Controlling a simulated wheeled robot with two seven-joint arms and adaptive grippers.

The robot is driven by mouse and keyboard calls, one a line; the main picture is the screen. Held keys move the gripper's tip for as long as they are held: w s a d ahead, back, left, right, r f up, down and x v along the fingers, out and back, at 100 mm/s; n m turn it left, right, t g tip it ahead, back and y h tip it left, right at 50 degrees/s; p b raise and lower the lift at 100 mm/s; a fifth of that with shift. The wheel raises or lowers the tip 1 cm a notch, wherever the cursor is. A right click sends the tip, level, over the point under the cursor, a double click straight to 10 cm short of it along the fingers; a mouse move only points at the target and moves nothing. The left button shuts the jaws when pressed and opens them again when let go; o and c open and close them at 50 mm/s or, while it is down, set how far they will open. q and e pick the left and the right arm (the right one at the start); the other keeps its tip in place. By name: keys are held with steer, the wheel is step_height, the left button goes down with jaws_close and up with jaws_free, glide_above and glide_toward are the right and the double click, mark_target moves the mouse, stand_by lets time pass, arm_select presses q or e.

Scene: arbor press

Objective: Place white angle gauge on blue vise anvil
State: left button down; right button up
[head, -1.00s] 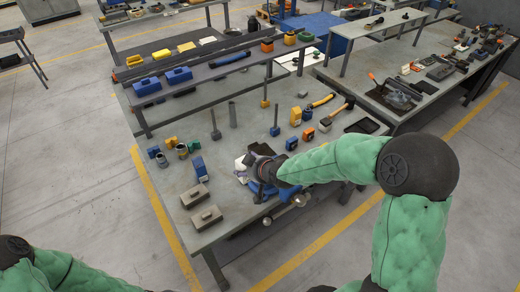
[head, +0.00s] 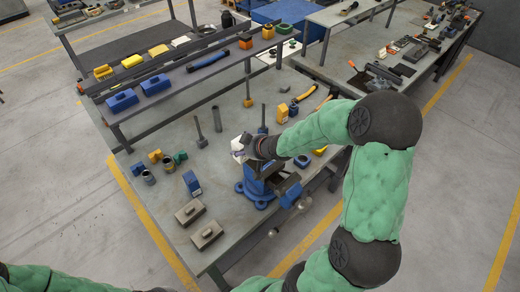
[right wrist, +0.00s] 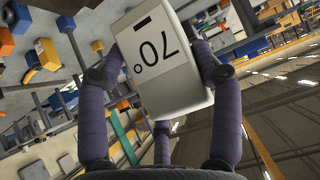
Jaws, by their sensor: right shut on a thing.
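The white angle gauge (right wrist: 163,62), marked 70°, is held between the purple fingers of my right gripper (right wrist: 160,75) in the right wrist view. In the head view, the gauge (head: 238,146) shows as a small white patch at the tip of my right gripper (head: 247,147). The blue vise (head: 256,186) stands on the near part of the workbench, just below the gripper in the picture. The gauge appears raised and apart from the vise. The gripper and arm partly cover the vise's far side. My left gripper is out of view.
Two grey blocks (head: 190,212) lie left of the vise on the workbench (head: 225,255). Upright posts (head: 200,130) and a raised shelf (head: 190,85) stand behind.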

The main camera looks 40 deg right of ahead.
steer(key=d+f, duration=0.2)
steer(key=w+d+f, duration=0.1)
steer(key=d+f, duration=0.1)
steer(key=d, duration=0.1)
steer(key=d+f+p, duration=0.1)
steer(key=d+f, duration=0.2)
steer(key=shift+w+d+f, duration=0.1)
steer(key=shift+w+d, duration=0.05)
steer(key=shift+d, duration=0.1)
steer(key=shift+d+f, duration=0.15)
step_height(320, 180, down, 3)
steer(key=shift+d+f, duration=0.15)
steer(key=shift+f, duration=0.05)
steer(key=shift+f, duration=0.1)
steer(key=o, duration=1.2)
steer(key=shift+o, duration=0.2)
